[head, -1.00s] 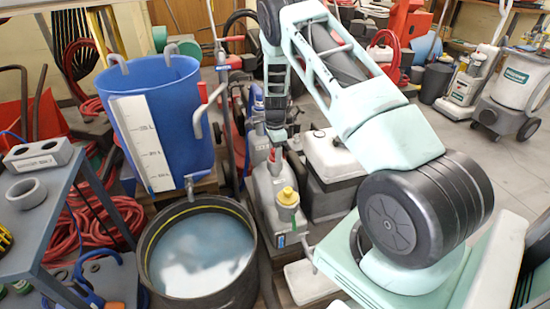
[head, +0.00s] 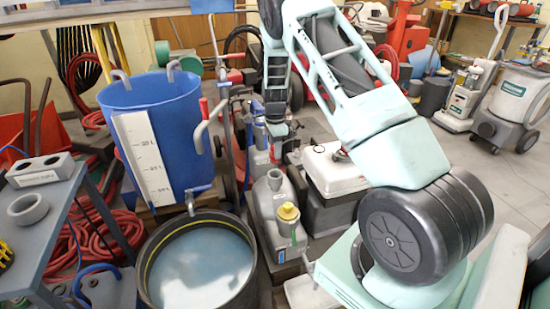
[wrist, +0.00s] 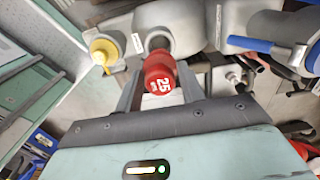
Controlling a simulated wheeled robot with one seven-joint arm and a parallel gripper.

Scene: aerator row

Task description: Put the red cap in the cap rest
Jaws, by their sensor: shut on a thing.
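The red cap (wrist: 159,72), marked 25, is between the fingers of my gripper (wrist: 160,84) in the wrist view. My gripper is shut on it. Just beyond it is the open neck of a grey jerrycan (wrist: 185,25), and the cap appears clear of it. In the head view my gripper (head: 278,130) is above and behind that jerrycan (head: 272,207); the cap is not clearly visible there. A grey block with round holes (head: 40,172) stands on the side table at left. It looks like the cap rest; its label is too small to read.
A grey ring (head: 28,208) lies on the side table (head: 75,195). A blue graduated tank (head: 180,115) and an open black tub of water (head: 155,240) stand between table and jerrycan.

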